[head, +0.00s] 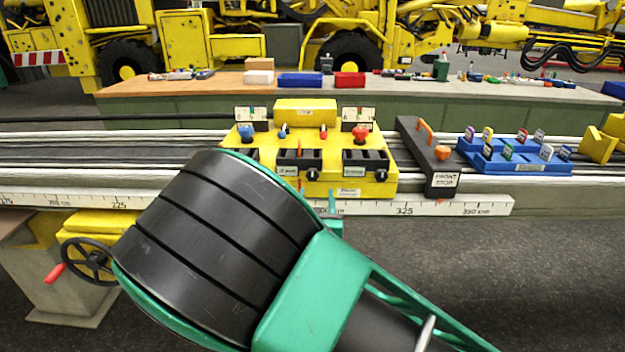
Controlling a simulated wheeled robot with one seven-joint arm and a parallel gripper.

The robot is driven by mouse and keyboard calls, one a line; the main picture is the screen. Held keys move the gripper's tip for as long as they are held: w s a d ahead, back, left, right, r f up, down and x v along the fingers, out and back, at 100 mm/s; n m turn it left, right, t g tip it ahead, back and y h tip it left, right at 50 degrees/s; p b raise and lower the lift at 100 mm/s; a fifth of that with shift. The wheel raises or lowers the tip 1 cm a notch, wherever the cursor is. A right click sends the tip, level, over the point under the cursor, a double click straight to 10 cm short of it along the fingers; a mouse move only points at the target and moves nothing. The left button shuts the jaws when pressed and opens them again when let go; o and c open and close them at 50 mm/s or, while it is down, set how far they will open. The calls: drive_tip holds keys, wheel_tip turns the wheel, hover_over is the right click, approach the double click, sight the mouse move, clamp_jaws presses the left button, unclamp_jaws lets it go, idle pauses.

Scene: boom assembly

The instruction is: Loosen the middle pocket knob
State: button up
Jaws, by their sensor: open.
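The yellow fixture (378,188) stands on the rails, with black pockets along its front. The middle pocket (287,158) has a small black knob (313,174) at its lower right, just above the arm's edge. The right pocket (352,158) has a similar knob (368,175). The left pocket is mostly hidden behind my black and green arm. A thin teal part that looks like my gripper (332,212) shows past the arm, just below and right of the middle knob. It is open; most of it is hidden, and I cannot tell whether it touches the knob.
A black front stop (437,165) with an orange knob stands right of the fixture. Further right is a blue tray (515,160) with several tagged pieces. A white ruler (480,204) runs along the front edge. A handwheel (88,262) is at lower left. The floor at right is clear.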

sight(313, 175)
drive_tip(key=shift+y, duration=0.3)
drive_tip(key=w, duration=0.7)
drive_tip(key=w+a, duration=0.1)
drive_tip(key=w, duration=0.2)
drive_tip(key=shift+w+a, duration=0.1)
drive_tip(key=shift+w, duration=0.15)
drive_tip(key=shift+c, duration=0.3)
drive_tip(key=c, duration=1)
